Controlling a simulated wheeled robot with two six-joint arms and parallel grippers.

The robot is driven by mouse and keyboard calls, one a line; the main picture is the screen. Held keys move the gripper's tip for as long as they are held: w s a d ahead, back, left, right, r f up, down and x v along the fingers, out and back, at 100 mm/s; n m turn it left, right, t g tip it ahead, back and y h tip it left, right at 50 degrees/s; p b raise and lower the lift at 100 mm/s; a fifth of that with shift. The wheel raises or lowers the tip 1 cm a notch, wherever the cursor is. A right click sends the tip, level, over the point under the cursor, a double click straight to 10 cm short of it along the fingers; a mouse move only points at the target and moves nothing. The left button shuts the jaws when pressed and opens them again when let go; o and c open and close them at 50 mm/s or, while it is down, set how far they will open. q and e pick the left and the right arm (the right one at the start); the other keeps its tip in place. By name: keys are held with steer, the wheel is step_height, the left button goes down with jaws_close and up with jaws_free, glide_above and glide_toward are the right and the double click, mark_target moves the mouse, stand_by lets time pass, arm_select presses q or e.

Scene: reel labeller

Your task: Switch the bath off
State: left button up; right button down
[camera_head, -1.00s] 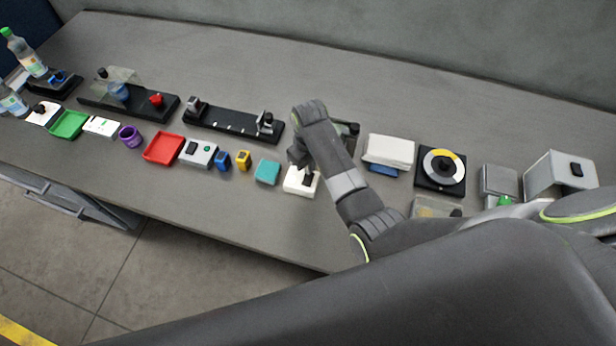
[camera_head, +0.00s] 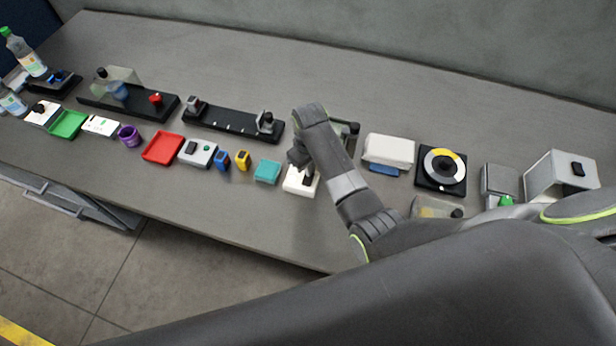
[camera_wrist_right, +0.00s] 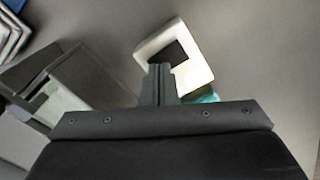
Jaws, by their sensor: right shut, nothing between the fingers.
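A small white box (camera_head: 297,185) with a dark patch on its top stands near the front edge of the bench, at mid-picture in the head view. My right gripper (camera_head: 307,177) is over this box, pointing down, shut and empty. In the right wrist view the shut fingertips (camera_wrist_right: 158,68) overlap the near edge of the white box (camera_wrist_right: 202,70), beside its dark patch (camera_wrist_right: 182,48). I cannot tell whether they touch it. The arm hides part of the box and the bench behind it. No thing is clearly marked as the bath. My left gripper is not in view.
A teal block (camera_head: 267,171) stands just left of the white box. Behind my arm is a partly hidden dark-framed fixture (camera_head: 350,130). A white block (camera_head: 388,150) and a black unit with a round dial (camera_head: 441,170) stand to the right. The back of the bench is clear.

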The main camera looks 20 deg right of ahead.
steer(key=shift+f, duration=0.4)
steer(key=shift+r, duration=0.1)
step_height(320, 180, up, 3)
steer(key=shift+f+p, duration=0.2)
steer(key=shift+p, duration=0.95)
steer(key=shift+r, duration=2.2)
